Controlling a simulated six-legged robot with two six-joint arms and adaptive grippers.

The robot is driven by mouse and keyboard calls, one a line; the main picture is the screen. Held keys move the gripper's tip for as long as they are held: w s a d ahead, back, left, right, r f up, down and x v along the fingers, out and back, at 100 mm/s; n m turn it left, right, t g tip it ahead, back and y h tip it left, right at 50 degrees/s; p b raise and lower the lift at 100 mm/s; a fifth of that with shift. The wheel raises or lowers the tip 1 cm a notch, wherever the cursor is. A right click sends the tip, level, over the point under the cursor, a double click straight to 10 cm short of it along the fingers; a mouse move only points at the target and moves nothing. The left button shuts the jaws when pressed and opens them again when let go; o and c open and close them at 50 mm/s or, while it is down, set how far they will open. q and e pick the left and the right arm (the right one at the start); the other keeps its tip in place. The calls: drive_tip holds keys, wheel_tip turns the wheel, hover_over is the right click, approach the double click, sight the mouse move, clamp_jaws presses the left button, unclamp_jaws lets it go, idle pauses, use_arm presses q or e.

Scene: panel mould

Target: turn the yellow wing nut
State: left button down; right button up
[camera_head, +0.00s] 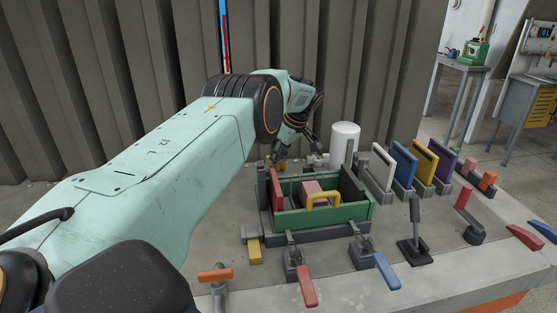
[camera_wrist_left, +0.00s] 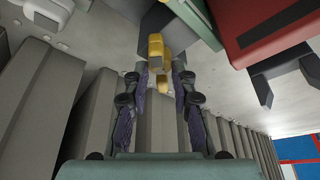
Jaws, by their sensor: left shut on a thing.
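The yellow wing nut (camera_wrist_left: 156,47) shows in the left wrist view at the fingertips of my left gripper (camera_wrist_left: 160,76). The two dark fingers are closed in on it from both sides, and part of its yellow shows between them. In the head view, my left gripper (camera_head: 291,149) points down behind the back left corner of the green panel mould (camera_head: 322,218). A small patch of yellow (camera_head: 283,163) shows just under the fingers there; the arm and fingers hide most of it. My right gripper is not in view.
Coloured panels (camera_head: 404,165) stand in holders to the right. Toggle clamps (camera_head: 362,252) and levers (camera_head: 414,240) line the front. A corrugated wall is close behind.

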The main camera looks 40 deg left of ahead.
use_arm(q)
drive_tip(key=shift+w+a+r, duration=0.1)
drive_tip(key=shift+r, duration=0.1)
drive_tip(key=c, duration=1.5)
unclamp_jaws()
drive_tip(key=shift+o, duration=0.7)
drive_tip(key=v, duration=1.2)
